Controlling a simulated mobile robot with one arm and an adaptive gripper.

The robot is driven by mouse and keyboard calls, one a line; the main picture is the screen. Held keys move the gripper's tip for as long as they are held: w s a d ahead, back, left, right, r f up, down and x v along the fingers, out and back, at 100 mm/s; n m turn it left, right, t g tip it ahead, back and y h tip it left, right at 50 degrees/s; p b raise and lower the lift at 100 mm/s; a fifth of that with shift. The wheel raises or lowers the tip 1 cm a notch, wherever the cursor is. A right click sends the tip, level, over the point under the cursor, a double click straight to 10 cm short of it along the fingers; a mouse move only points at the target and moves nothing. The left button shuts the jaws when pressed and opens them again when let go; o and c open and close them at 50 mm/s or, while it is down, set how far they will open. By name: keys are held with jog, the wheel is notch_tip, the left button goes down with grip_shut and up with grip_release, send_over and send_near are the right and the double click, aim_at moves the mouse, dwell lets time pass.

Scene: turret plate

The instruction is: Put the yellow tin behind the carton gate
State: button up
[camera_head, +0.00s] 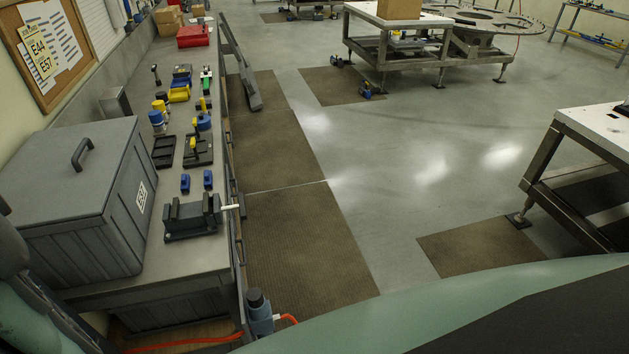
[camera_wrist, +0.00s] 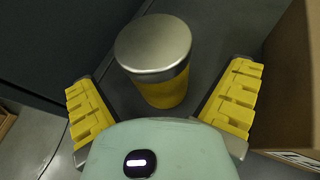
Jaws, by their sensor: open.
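A yellow tin (camera_wrist: 163,92) with a plain metal lid stands in the wrist view, on a dark grey surface. My gripper (camera_wrist: 163,80) is open, with its yellow ribbed finger pads on either side of the tin. I cannot make out the tin or my gripper in the head view.
In the head view, a workbench (camera_head: 212,255) on the left carries a grey lidded bin (camera_head: 75,205), tools and a red case (camera_head: 193,36). A carton (camera_head: 399,9) sits on the far table. A white-topped table (camera_head: 598,125) stands right. Open floor (camera_head: 390,150) lies between.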

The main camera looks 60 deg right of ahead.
jog(key=shift+p+x, duration=0.3)
jog(key=shift+x, duration=0.85)
jog(key=shift+c, duration=0.2)
jog(key=c, duration=1.4)
